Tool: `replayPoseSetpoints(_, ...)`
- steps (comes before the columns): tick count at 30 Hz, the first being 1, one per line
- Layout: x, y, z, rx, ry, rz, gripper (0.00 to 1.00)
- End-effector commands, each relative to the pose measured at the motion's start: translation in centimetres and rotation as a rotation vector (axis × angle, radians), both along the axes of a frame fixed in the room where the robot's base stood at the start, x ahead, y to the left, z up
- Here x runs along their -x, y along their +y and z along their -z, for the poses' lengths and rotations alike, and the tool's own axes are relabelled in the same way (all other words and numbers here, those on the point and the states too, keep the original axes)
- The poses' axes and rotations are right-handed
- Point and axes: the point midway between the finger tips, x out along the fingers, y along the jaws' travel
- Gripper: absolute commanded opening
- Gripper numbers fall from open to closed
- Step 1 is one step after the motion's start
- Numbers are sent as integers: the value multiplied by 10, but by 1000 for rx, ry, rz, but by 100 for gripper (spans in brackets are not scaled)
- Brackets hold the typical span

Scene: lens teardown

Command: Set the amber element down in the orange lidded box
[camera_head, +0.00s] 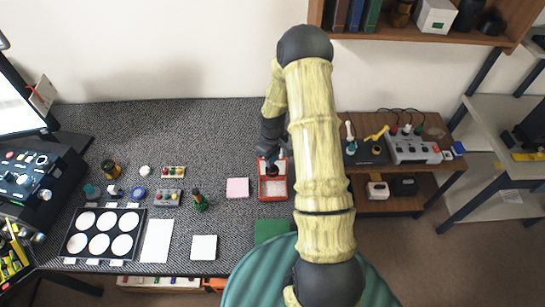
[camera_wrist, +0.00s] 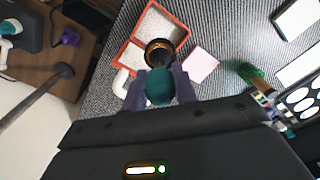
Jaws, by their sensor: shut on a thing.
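The orange lidded box (camera_head: 283,197) stands open on the grey mat, with a pale lining; it also shows in the wrist view (camera_wrist: 126,57). My gripper (camera_head: 270,152) is over its back part. In the wrist view my gripper (camera_wrist: 160,89) is shut on a round teal bulb (camera_wrist: 160,86). Just beyond the bulb is a black-rimmed round piece with an amber glint (camera_wrist: 160,52), which looks like the amber element. It overlaps the box in the picture. I cannot tell whether it hangs from the bulb or touches the box.
A pink pad (camera_head: 237,188) lies left of the box, and a green bottle (camera_head: 200,203) stands further left. A black tray with white discs (camera_head: 103,233) is at the front left. A green mat (camera_head: 270,230) lies in front of the box. A wooden side table (camera_head: 437,124) stands to the right.

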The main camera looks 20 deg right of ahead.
Motion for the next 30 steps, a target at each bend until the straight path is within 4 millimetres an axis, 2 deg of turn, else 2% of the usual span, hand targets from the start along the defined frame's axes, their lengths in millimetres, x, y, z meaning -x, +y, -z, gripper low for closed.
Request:
replayPoseSetpoints(18, 0, 1, 47, 0, 1, -1, 8)
replayPoseSetpoints(30, 0, 0, 52, 1, 0, 2, 8)
